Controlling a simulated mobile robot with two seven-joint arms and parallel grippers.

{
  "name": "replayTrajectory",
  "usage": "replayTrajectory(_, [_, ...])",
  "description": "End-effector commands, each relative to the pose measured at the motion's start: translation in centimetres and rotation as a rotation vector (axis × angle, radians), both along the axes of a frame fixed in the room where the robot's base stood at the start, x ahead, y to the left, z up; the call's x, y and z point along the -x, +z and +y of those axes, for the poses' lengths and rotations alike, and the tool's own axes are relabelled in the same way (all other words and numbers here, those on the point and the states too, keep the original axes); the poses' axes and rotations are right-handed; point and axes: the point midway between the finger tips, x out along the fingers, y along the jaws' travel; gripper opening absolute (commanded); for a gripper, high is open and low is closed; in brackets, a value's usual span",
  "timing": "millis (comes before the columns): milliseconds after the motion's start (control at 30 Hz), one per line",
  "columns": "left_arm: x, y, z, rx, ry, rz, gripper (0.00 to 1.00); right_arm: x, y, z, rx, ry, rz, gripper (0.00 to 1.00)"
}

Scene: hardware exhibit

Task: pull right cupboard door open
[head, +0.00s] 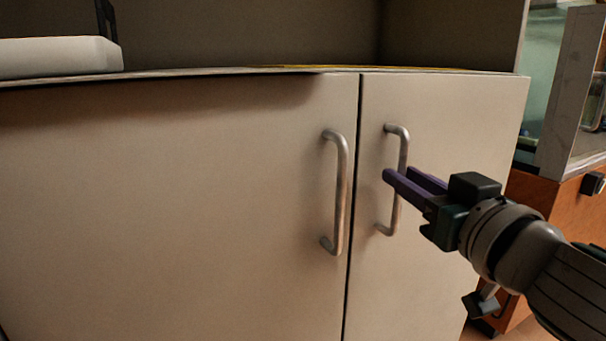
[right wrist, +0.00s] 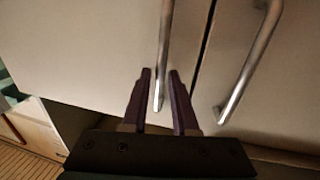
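The right cupboard door (head: 470,130) is beige and looks shut, flush with the left door (head: 180,200). Its silver bar handle (head: 404,150) stands upright near the seam. My right gripper (head: 398,174) reaches in from the right at the handle's middle height, its purple fingers open. In the right wrist view, the same handle (right wrist: 166,45) appears between the two spread fingers (right wrist: 160,72), with gaps visible on both sides. I cannot tell how deep the handle sits between them. My left gripper is not in view.
The left door's handle (head: 341,190) is close beside, just left of the seam; it also shows in the right wrist view (right wrist: 250,62). A white object (head: 55,57) rests on the cupboard top at left. An orange-brown cabinet (head: 560,210) stands at right, behind my arm.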

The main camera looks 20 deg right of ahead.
Motion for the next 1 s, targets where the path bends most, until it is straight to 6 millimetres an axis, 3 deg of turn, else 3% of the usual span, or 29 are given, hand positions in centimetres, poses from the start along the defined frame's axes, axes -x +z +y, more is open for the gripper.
replayTrajectory(167, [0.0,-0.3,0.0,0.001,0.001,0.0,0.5,-1.5,0.0,-0.2,0.001,0.0,0.0,0.27])
replayTrajectory(467, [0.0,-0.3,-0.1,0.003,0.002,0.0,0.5,-1.8,0.0,-0.2,-0.001,0.0,0.001,0.27])
replayTrajectory(733, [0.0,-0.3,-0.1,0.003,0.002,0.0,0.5,-1.8,0.0,-0.2,0.0,0.0,0.001,0.0])
replayTrajectory(1000, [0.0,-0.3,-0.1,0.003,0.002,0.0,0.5,-1.8,0.0,-0.2,0.0,0.0,0.001,0.0])
